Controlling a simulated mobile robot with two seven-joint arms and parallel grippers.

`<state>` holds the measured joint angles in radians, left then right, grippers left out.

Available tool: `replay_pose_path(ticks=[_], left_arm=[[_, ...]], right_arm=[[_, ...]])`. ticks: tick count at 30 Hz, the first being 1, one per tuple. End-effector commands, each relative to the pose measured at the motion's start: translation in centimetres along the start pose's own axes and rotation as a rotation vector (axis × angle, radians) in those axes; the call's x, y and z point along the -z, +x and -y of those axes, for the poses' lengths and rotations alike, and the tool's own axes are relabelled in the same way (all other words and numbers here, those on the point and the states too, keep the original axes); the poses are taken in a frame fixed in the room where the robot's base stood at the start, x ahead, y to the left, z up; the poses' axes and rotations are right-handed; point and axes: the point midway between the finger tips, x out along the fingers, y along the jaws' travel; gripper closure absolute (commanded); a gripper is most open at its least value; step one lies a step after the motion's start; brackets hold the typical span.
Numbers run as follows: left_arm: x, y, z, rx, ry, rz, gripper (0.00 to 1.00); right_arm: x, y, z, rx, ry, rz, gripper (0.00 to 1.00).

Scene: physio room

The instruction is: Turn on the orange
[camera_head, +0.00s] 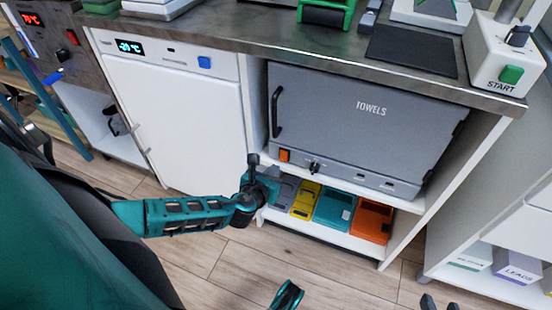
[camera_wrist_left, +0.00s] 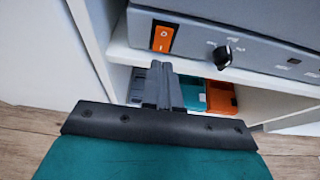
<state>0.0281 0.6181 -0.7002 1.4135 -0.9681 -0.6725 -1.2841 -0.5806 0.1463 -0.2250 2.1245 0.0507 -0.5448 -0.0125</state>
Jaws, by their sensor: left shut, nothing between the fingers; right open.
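The orange rocker switch (camera_head: 285,155) sits at the lower left of the grey towel cabinet (camera_head: 362,125), left of a black knob (camera_head: 315,167). In the left wrist view the switch (camera_wrist_left: 161,38) shows white marks on its face. My left gripper (camera_head: 253,160) is shut and empty, just left of and slightly below the switch in the head view. In the left wrist view its fingertips (camera_wrist_left: 160,68) point up at the cabinet, below the switch with a visible gap. My right gripper (camera_head: 439,303) is open and empty at the bottom edge; only its fingertips show.
Below the cabinet, a white shelf holds grey, yellow, teal and orange (camera_head: 372,220) boxes. A white fridge unit (camera_head: 175,105) stands left. A green START button (camera_head: 511,75) is on the counter (camera_head: 240,35) above. The wooden floor (camera_head: 220,265) in front is clear.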

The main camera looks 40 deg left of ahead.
Motion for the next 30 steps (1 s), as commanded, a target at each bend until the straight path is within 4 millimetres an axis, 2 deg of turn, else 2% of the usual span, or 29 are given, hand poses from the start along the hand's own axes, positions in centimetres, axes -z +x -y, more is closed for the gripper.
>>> replay_pose_path(ticks=[1,3,9,12,17,30], left_arm=[[-0.3,-2.0,0.1,0.005,0.001,-0.007,1.0],[-0.2,-3.7,0.0,0.004,0.002,-0.008,1.0],[-0.1,-7.5,0.0,0.004,0.001,-0.008,1.0],[-0.1,-8.5,0.0,0.003,0.002,-0.006,1.0],[0.1,-9.3,0.0,0.003,0.001,-0.006,1.0],[0.2,-9.3,0.0,0.003,-0.022,-0.016,1.0]], right_arm=[[0.8,-0.7,0.0,-0.002,0.001,0.002,0.59],[1.0,-0.9,0.0,-0.005,0.001,-0.002,0.59],[1.2,-1.2,-0.4,-0.016,0.0,-0.007,0.59],[1.1,-1.3,-0.5,-0.019,0.001,-0.001,0.59],[1.2,-1.4,-0.5,-0.019,0.001,-0.001,0.59],[0.9,-1.6,-0.6,-0.019,-0.008,0.005,0.59]])
